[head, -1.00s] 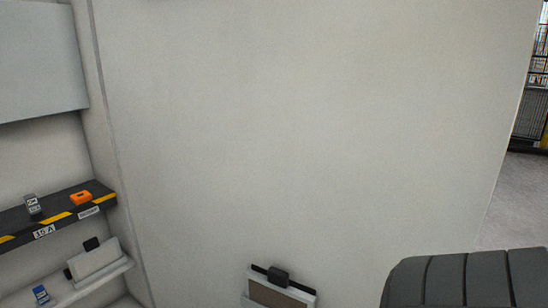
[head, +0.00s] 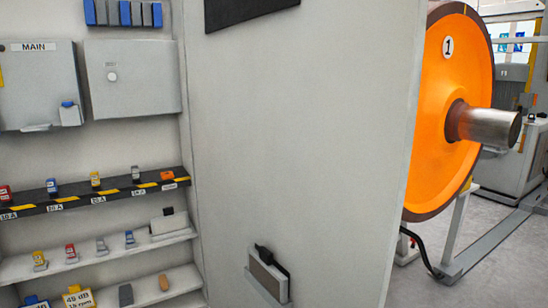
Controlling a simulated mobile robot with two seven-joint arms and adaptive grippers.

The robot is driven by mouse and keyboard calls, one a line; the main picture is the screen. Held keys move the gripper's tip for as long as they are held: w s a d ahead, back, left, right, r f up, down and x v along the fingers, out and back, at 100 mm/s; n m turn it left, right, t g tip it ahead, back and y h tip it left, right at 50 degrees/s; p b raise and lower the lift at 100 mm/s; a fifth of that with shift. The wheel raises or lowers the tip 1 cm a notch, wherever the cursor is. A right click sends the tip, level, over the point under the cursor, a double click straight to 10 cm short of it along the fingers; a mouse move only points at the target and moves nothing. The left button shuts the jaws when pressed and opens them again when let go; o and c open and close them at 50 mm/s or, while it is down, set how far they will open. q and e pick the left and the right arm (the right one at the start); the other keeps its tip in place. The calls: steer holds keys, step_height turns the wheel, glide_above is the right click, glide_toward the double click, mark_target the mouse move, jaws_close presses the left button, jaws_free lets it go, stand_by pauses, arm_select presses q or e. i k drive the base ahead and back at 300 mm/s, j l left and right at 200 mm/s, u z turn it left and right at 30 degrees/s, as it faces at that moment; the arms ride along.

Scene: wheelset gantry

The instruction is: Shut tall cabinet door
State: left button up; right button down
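The tall cabinet door (head: 305,150) is a large light grey panel. It stands open, hinged beside the right side of the cabinet interior, and fills the middle of the head view. A dark plate shows near its top and a small holder with a black clip (head: 268,272) sits low on its inner face. The open cabinet (head: 105,160) is at the left with its shelves exposed. Neither of my grippers is in view, so their state and distance from the door are hidden.
Inside the cabinet are a MAIN box (head: 40,85), a second grey box (head: 132,78), a black striped shelf (head: 95,192) and white shelves with several small parts. Beyond the door's right edge stand a large orange wheel (head: 450,110) with a steel axle and a grey frame. Some floor there is clear.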

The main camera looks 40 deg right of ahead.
mark_target(303, 113)
steer(key=k+l+u, duration=0.2)
steer(key=k+l, duration=0.5)
steer(key=l, duration=0.15)
steer(key=k+l, duration=0.1)
steer(key=l, duration=0.25)
steer(key=k+l+u, duration=0.1)
steer(key=l, duration=0.25)
steer(key=k+l, duration=0.1)
steer(key=l, duration=0.7)
steer(key=k+l, duration=0.1)
steer(key=l, duration=0.3)
steer(key=l+u, duration=0.85)
steer(key=k+l+u, duration=0.15)
steer(key=l+u, duration=0.3)
